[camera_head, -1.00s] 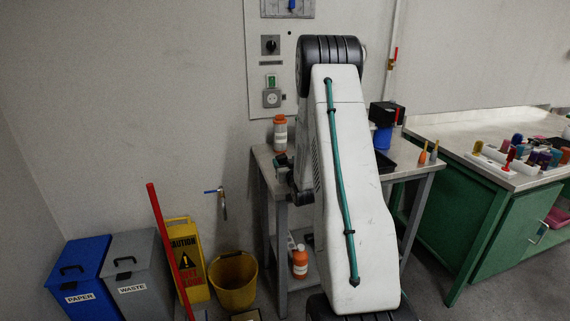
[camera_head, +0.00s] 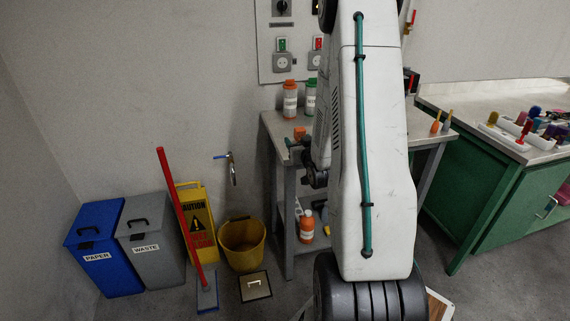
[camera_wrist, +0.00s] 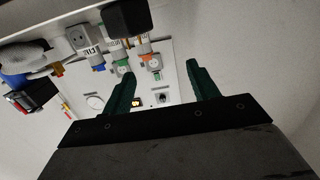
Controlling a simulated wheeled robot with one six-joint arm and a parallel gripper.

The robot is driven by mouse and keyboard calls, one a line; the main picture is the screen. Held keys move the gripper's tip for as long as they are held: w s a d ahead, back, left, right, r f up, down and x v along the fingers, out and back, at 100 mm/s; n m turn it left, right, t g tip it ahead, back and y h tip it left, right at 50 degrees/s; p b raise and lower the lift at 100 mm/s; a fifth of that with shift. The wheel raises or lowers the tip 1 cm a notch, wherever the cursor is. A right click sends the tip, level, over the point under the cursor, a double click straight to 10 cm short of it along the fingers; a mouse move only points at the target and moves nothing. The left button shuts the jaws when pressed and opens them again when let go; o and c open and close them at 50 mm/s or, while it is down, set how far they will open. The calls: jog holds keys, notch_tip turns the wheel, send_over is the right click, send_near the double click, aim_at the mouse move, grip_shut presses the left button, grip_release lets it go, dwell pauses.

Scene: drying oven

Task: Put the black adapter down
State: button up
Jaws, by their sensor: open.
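A black block, which looks like the black adapter (camera_wrist: 127,18), shows at the top of the wrist view, in front of the capped bottles. It is beyond my fingertips and apart from them. My gripper (camera_wrist: 160,76) is open, with its two green fingers spread and nothing between them. The wrist picture appears upside down, with the bench top along its upper left. In the head view my arm hides most of the gripper, and I cannot clearly make out the adapter there.
An orange-capped bottle (camera_head: 290,99) and a green-capped bottle (camera_head: 310,96) stand at the back of the bench (camera_head: 275,127), below wall sockets (camera_head: 282,62). A yellow bucket (camera_head: 242,245) and bins (camera_head: 97,247) stand left. A green cabinet (camera_head: 510,210) stands right.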

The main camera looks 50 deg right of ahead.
jog(key=a+r+n+g+y, duration=0.1)
jog(key=a+r+g+y, duration=0.3)
jog(key=a, duration=0.6)
jog(key=a+r+n+g+y, duration=0.1)
jog(key=a+r+n+g, duration=0.1)
jog(key=a+r, duration=0.6)
jog(key=s+a+r+n+g+y, duration=0.1)
jog(key=s+a+r+g, duration=0.1)
jog(key=s+a, duration=0.7)
jog(key=s+a+r+n+g+y, duration=0.1)
jog(key=s+a+g, duration=0.4)
jog(key=s+a, duration=0.5)
jog(key=s+r+y, duration=0.1)
jog(key=s, duration=0.5)
jog(key=shift+s+a+r+n+g, duration=0.25)
jog(key=shift+s+r+n+g, duration=0.05)
jog(key=shift+s+n, duration=0.1)
